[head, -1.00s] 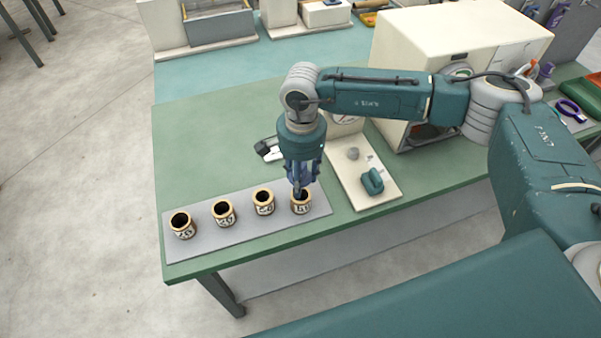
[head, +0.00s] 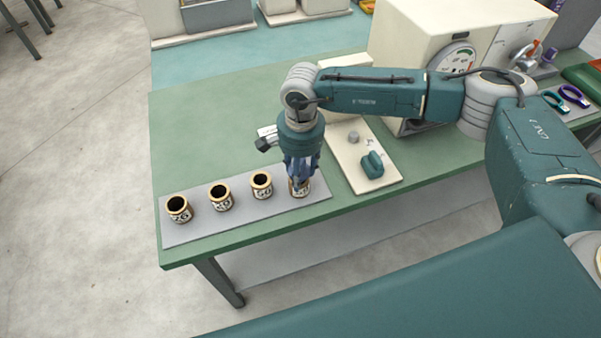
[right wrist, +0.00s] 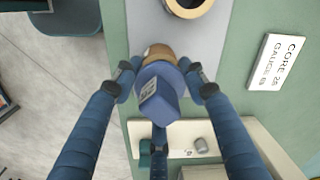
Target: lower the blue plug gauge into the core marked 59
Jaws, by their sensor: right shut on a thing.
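Several tan cores with dark openings and black printed numbers stand in a row on a grey mat (head: 235,217). My right gripper (head: 301,178) points down over the rightmost core (head: 299,191) and hides much of it, including its number. In the right wrist view, the gripper (right wrist: 163,84) is shut on the blue plug gauge (right wrist: 155,92), one finger on each side. The tan rim of the core (right wrist: 158,52) shows just behind the gauge, which covers its opening. How deep the gauge sits cannot be told. My left gripper is not in view.
The neighbouring core (head: 261,185) stands close to the left. A cream board (head: 378,183) with a teal part and a grey knob lies to the right. A white printed sign (right wrist: 277,62) stands behind the mat. A cream machine (head: 440,45) stands at the back right.

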